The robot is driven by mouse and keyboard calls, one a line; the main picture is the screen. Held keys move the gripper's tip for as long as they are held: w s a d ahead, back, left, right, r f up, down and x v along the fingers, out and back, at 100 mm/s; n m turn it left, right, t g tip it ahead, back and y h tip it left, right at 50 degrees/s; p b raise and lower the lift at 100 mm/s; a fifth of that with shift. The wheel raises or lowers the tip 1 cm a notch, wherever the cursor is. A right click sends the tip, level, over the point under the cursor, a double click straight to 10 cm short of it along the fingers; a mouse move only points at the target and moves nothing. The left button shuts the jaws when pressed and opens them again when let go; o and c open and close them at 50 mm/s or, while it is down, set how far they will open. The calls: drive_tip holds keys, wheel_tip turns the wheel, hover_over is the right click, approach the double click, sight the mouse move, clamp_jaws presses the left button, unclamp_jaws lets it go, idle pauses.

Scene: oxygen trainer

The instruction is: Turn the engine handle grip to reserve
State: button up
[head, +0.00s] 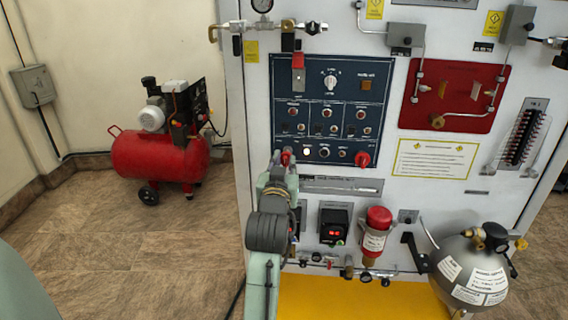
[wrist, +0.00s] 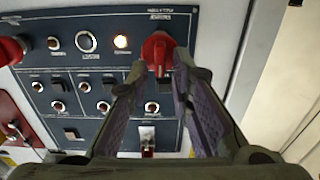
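The control panel (head: 345,75) is dark blue, upright on the white cabinet. A red handle grip (wrist: 158,48) at its lower left corner lies straight ahead of my gripper. My gripper (wrist: 160,60) has its two fingers apart, one on each side of this red grip, tips close to it. I cannot tell whether the pads touch it. In the head view my gripper (head: 285,160) reaches up to the grip and partly covers it. A second red knob (head: 362,159) sits at the panel's lower right. The panel labels are too small to read.
A lit round lamp (wrist: 121,41) is beside the red grip. A lever with a red part (head: 298,62) is at the upper left of the panel. A red cylinder (head: 375,232) and a grey tank (head: 470,270) stand lower right. A red compressor (head: 160,160) is on the floor at left.

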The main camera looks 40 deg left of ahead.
clamp_jaws()
